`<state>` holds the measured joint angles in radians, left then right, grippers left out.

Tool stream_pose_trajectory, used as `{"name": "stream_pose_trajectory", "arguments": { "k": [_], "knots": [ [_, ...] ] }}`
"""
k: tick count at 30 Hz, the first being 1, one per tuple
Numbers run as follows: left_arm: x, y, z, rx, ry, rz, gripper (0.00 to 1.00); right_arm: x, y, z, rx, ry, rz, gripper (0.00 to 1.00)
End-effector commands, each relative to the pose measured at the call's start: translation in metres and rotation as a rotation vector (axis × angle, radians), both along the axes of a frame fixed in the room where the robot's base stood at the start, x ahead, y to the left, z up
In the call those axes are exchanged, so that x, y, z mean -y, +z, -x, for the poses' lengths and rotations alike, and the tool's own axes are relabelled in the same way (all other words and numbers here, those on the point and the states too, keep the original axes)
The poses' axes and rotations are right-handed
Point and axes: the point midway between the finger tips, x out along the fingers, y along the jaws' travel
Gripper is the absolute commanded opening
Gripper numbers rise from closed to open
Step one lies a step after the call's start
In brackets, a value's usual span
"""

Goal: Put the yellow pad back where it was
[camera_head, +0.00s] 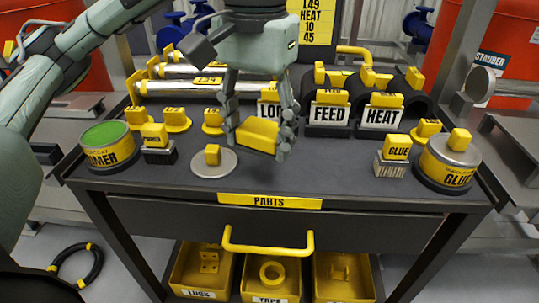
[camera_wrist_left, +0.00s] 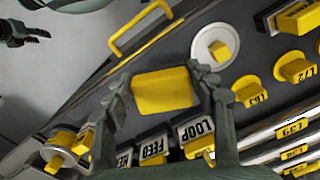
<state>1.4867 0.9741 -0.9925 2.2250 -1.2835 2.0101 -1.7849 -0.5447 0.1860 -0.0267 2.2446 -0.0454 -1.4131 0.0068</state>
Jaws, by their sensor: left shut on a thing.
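The yellow pad (camera_head: 258,134) is a plain yellow block held between the fingers of my left gripper (camera_head: 259,128), above the middle of the dark table top. It also shows between the fingertips in the left wrist view (camera_wrist_left: 162,92). My left gripper is shut on the pad. Just left of it, a round pale disc (camera_head: 214,164) with a small yellow block on it lies on the table; it also shows in the left wrist view (camera_wrist_left: 215,47). A dark part at the upper left of the left wrist view may be my right gripper (camera_wrist_left: 14,32); its state is unclear.
Black blocks labelled FEED (camera_head: 328,113) and HEAT (camera_head: 382,117) stand behind and right of the pad. A LOOP block (camera_wrist_left: 196,132) is partly hidden by the gripper. GLUE (camera_head: 448,162) and green-topped (camera_head: 107,147) tins stand at the ends. The front middle is clear.

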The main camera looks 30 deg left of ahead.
Motion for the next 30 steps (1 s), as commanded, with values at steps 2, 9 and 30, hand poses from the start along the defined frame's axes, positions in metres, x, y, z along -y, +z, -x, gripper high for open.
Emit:
{"name": "stream_pose_trajectory", "arguments": {
  "k": [2, 9, 30],
  "knots": [
    [0.000, -0.010, -0.013, -0.003, 0.001, 0.001, 0.29, 0.000, 0.003, 0.001, 0.000, 0.000, 0.002, 0.40],
    [0.000, -0.024, -0.029, -0.002, -0.002, 0.000, 0.29, 0.000, 0.006, 0.002, 0.002, 0.000, 0.005, 0.40],
    [0.000, -0.060, -0.029, 0.001, 0.000, 0.000, 0.29, 0.001, 0.019, 0.005, 0.007, -0.004, 0.012, 0.40]
  ]
}}
